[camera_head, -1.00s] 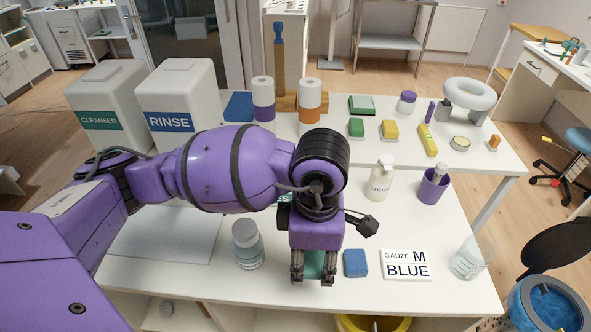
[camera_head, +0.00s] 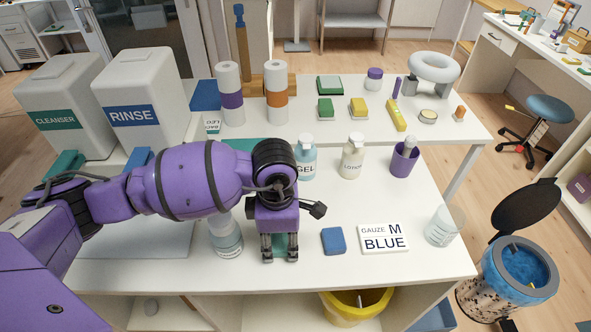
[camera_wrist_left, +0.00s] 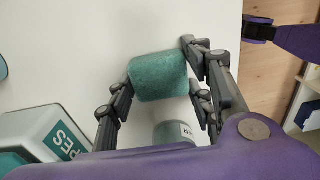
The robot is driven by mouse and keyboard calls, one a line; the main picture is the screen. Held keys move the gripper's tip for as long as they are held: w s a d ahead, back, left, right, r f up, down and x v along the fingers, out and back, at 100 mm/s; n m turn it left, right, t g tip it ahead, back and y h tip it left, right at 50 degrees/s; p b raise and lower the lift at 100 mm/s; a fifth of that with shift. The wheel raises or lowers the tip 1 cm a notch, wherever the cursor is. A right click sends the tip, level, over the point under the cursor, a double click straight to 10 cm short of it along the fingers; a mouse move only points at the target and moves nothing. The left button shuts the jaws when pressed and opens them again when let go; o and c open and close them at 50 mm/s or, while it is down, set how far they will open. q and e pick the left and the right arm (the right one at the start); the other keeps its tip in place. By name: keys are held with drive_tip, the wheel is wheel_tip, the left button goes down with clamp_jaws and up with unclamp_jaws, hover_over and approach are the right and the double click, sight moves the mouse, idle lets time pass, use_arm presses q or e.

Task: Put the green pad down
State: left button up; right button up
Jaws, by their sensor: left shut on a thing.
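The green pad (camera_wrist_left: 158,76) is a teal-green, soft-looking block between the fingers of my left gripper (camera_wrist_left: 160,88) in the wrist view. My left gripper is shut on it, with fingers on both sides. In the head view the left gripper (camera_head: 280,259) points down over the front part of the white table (camera_head: 430,265), and a bit of green shows between its fingers. I cannot tell whether the pad touches the table. A blue pad (camera_head: 333,241) lies just right of the gripper, apart from it. My right gripper is not in view.
A clear bottle (camera_head: 226,238) stands close to the left of the gripper. The GAUZE M BLUE card (camera_head: 385,238) lies right of the blue pad. Gel (camera_head: 306,160) and lotion (camera_head: 352,158) bottles stand behind. A yellow bin (camera_head: 352,306) is below the front edge.

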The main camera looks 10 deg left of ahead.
sight(280, 240)
use_arm(q)
drive_tip(key=shift+f, duration=0.1)
drive_tip(key=shift+f, duration=0.15)
drive_tip(key=o, duration=1.1)
drive_tip(key=shift+r, duration=0.55)
wheel_tip(280, 240, up, 12)
drive_tip(key=shift+f, duration=0.25)
